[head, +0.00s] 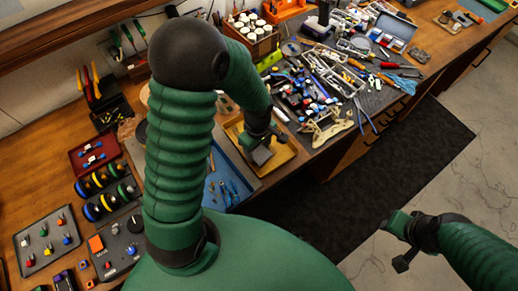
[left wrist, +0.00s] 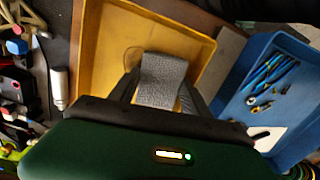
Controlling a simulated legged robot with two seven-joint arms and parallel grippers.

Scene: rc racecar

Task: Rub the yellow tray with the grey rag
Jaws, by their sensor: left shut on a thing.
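The yellow tray (head: 284,157) lies on the workbench near its front edge, and it fills the top middle of the left wrist view (left wrist: 110,32). My left gripper (head: 262,145) is over the tray, shut on the grey rag (left wrist: 165,80). The rag also shows as a small grey patch in the head view (head: 262,156). It sticks out between the fingers over the tray floor; I cannot tell whether it touches. A faint rounded mark shows on the tray floor around the rag. My right gripper (head: 397,242) is open and empty over the floor, away from the bench.
A blue tray (left wrist: 232,105) with pliers and small parts sits beside the yellow tray. A white cylinder (left wrist: 59,88) is on its other side. Tools and loose parts crowd the bench to the right. A dark mat (head: 400,160) covers the floor in front.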

